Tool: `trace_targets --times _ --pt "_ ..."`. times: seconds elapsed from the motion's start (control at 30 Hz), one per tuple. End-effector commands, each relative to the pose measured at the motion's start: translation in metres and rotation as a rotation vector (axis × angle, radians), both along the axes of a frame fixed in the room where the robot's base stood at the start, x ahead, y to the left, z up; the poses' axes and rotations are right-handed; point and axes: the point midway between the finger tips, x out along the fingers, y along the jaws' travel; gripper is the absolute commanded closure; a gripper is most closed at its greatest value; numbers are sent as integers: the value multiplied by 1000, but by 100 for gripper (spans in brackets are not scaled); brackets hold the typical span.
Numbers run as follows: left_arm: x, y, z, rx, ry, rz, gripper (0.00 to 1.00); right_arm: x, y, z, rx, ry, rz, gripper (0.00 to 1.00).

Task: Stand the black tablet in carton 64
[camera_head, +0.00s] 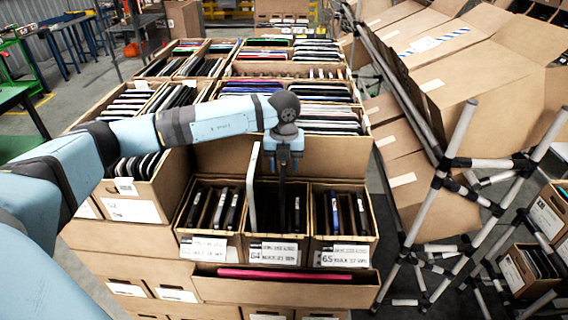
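Carton 64 (273,254) is the middle one of three open cartons in the front row, with its label on the front wall. My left gripper (283,172) points down over it from above. A tall thin tablet with a light edge (253,188) stands nearly upright at the carton's left side, its top well above the rim. It shows edge-on, just left of the gripper; I cannot tell whether the fingers touch it. Other dark tablets (296,214) stand at the carton's right side. The finger gap is too small to make out. My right gripper is not in view.
A carton with several tablets (210,210) stands to the left, and carton 65 (342,250) to the right. A pink item (298,274) lies across a low box in front. Filled cartons stand behind; a tilted rack with cartons (440,165) is at right.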

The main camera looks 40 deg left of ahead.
Motion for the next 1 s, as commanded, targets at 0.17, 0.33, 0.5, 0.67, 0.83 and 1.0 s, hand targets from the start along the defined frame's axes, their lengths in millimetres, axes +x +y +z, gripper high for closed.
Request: trace_targets --times 0.17,0.33,0.5,0.67,0.83,1.0 --pt "-1 0 -2 1 3 0 54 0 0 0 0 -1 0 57" --pt "0 0 9 0 -1 0 54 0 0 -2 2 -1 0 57" --pt "1 0 41 0 -5 -1 54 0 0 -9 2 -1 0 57" --pt "1 0 80 -1 -4 -1 54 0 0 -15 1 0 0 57" --pt "0 0 113 0 -2 -1 54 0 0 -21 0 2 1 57" --pt "0 0 132 0 0 -1 54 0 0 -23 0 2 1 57"
